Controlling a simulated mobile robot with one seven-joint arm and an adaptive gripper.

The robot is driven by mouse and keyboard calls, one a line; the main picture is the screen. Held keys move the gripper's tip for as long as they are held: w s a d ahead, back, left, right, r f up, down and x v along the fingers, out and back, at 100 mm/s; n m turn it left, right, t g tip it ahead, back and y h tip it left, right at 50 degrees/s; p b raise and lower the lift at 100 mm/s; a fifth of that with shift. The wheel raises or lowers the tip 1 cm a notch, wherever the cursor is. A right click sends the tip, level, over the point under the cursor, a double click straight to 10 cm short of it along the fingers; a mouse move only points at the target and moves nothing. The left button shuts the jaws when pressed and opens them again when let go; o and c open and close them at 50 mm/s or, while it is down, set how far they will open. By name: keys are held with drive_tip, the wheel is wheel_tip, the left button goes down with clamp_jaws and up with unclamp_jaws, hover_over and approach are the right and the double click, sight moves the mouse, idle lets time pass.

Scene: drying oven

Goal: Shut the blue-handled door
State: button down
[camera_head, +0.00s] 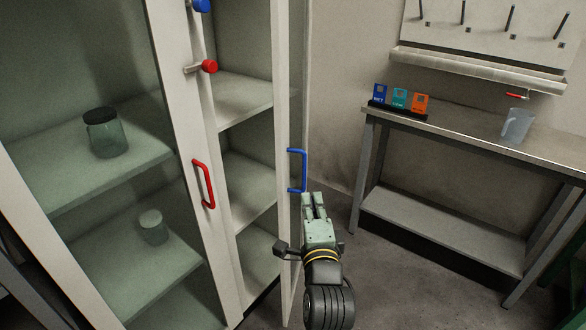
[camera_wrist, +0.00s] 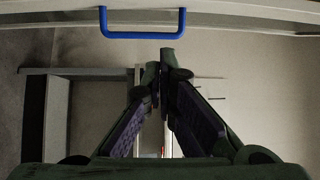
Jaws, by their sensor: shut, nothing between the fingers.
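The blue-handled door (camera_head: 286,130) of the tall pale cabinet stands open, swung outward and seen nearly edge-on. Its blue handle (camera_head: 303,170) is an upright bar on the door's outer face. In the wrist view the blue handle (camera_wrist: 142,37) crosses the top, just beyond my fingertips and mostly left of them. My gripper (camera_head: 314,198) is shut and empty, just below and right of the handle in the head view; its fingertips (camera_wrist: 165,62) meet in the wrist view. I cannot tell whether it touches the door or handle.
The left glass door with a red handle (camera_head: 203,184) looks shut, with jars (camera_head: 106,133) behind it. A red knob (camera_head: 209,66) and a blue knob (camera_head: 201,5) stick out above. A metal bench (camera_head: 470,142) with a beaker (camera_head: 517,127) stands right. Floor between is clear.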

drive_tip(key=w+a+b, duration=0.3)
drive_tip(key=w+b, duration=0.5)
drive_tip(key=w, duration=0.2)
drive_tip(key=shift+w+a+f+m, duration=0.25)
drive_tip(key=shift+w+f+m, duration=0.05)
drive_tip(key=shift+f, duration=0.1)
